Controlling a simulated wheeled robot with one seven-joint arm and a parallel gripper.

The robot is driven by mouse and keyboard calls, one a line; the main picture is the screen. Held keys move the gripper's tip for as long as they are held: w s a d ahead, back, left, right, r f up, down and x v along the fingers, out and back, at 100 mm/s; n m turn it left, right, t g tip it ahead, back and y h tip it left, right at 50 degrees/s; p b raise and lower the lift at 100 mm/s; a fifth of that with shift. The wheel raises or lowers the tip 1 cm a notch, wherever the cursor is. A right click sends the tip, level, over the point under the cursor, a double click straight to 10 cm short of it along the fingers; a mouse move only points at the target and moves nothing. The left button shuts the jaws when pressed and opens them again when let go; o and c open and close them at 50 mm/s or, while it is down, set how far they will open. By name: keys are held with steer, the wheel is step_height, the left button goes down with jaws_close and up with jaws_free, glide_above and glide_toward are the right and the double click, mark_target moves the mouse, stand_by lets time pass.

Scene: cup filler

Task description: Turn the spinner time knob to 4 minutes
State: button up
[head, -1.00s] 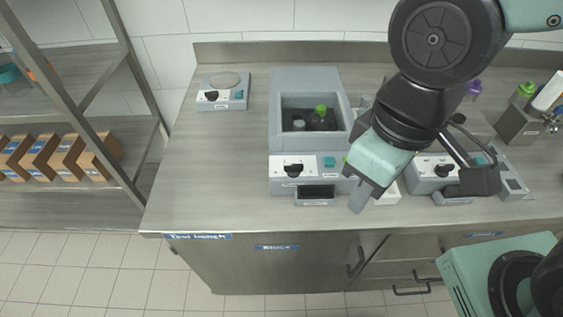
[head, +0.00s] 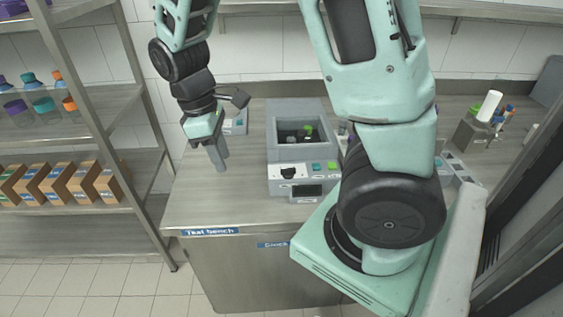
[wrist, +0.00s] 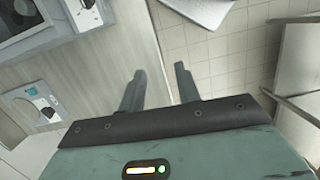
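No device carries a label I can read as spinner. A grey device with an open well (head: 296,112) stands mid-bench in the head view; its white panel has a black knob (head: 288,172), teal buttons and a dark display (head: 307,191). A smaller device (head: 240,122) stands at the back left, partly hidden behind my gripper. My gripper (head: 217,158) points down, left of the larger device and clear of it. In the wrist view its fingers (wrist: 160,88) are apart with nothing between them. A device with a dark knob (wrist: 45,112) shows at lower left there.
My arm hides much of the bench's right side, including devices there. The bench top (head: 210,205) is clear at the front left. A shelf unit with boxes (head: 65,183) stands left. A rack with bottles (head: 475,130) stands back right.

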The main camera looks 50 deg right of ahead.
steer(key=g+h+p, duration=0.1)
steer(key=h, duration=0.1)
glide_toward(288, 168)
steer(key=p+x, duration=0.1)
steer(key=x, duration=0.7)
steer(key=shift+f, duration=0.3)
jaws_close()
